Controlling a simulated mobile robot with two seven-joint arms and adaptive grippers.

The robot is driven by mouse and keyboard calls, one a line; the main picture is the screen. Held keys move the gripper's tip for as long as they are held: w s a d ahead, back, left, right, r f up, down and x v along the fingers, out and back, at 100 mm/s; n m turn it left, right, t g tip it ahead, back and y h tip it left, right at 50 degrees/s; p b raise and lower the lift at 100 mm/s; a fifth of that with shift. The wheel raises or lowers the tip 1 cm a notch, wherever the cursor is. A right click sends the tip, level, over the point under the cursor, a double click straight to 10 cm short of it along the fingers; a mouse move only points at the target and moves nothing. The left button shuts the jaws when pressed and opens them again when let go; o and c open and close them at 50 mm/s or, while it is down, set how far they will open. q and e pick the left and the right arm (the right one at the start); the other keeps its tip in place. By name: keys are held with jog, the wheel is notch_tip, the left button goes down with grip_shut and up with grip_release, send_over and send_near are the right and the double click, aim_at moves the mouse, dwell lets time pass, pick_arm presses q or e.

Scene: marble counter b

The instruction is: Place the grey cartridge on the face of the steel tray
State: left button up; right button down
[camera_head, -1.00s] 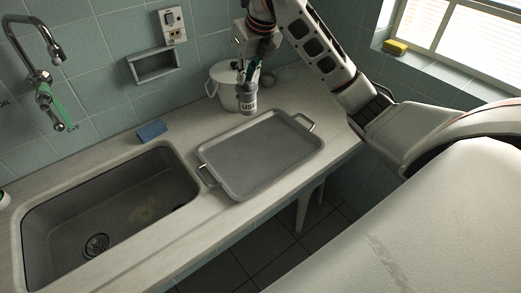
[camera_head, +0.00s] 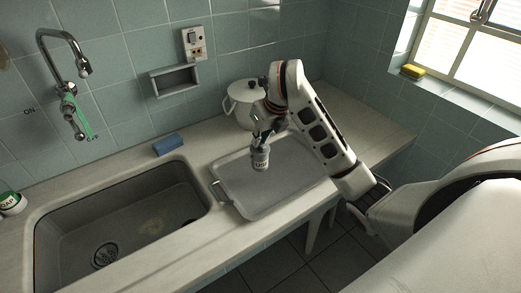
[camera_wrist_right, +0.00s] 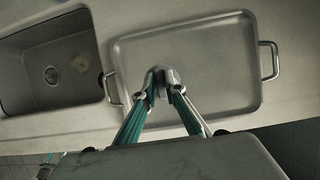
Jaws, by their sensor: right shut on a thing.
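The grey cartridge (camera_head: 261,158), with a white label band, is upright in my right gripper (camera_head: 263,143) in the head view. It appears just above the steel tray (camera_head: 233,203), over its left-middle part; a gap beneath it is hard to judge. In the right wrist view the right gripper (camera_wrist_right: 166,88) is shut on the cartridge (camera_wrist_right: 170,74), with mostly its top showing between the fingertips. The tray (camera_wrist_right: 225,60) lies below with its flat face bare and a handle at each end. My left gripper is not in view.
The sink (camera_head: 120,225) lies left of the tray, with a blue sponge (camera_head: 167,144) behind it. A white pot (camera_head: 240,104) stands behind the tray. A green-labelled can (camera_head: 11,203) sits at the far left. The counter right of the tray is clear.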

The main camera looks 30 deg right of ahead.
aim_at(263, 145)
jog(key=shift+f, duration=2.25)
jog(key=c, duration=2.1)
grip_release()
jog(key=shift+s+r, duration=0.1)
jog(key=shift+r, duration=0.25)
jog(key=v, duration=1.1)
jog(key=shift+s, duration=0.15)
jog(key=shift+s, duration=0.1)
